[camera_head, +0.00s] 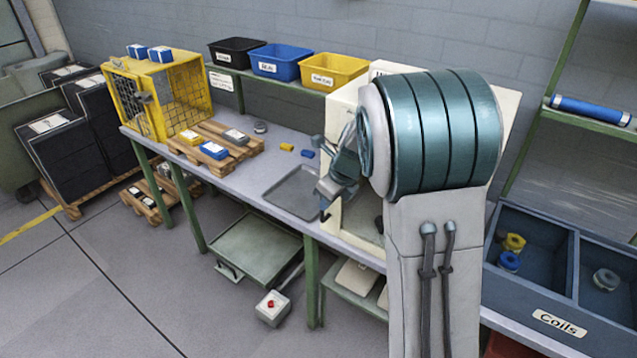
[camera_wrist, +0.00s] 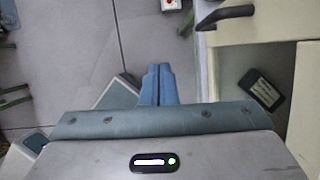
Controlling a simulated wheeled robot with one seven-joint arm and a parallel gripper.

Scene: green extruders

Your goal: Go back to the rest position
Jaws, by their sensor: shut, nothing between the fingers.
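My gripper (camera_wrist: 158,72) shows in the wrist view with its two blue fingers together and nothing between them. It points out over the grey floor, beside a cream-coloured cabinet (camera_wrist: 232,65) on the right. In the head view my large arm covers the middle right, and part of the wrist shows to its left, above the workbench (camera_head: 262,172) near the grey tray (camera_head: 292,193). The fingertips are hard to make out there.
Black, blue and yellow bins (camera_head: 333,70) line the shelf behind. A blue coils bin (camera_head: 520,285) is at right. A red-button box (camera_head: 272,307) stands below the bench.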

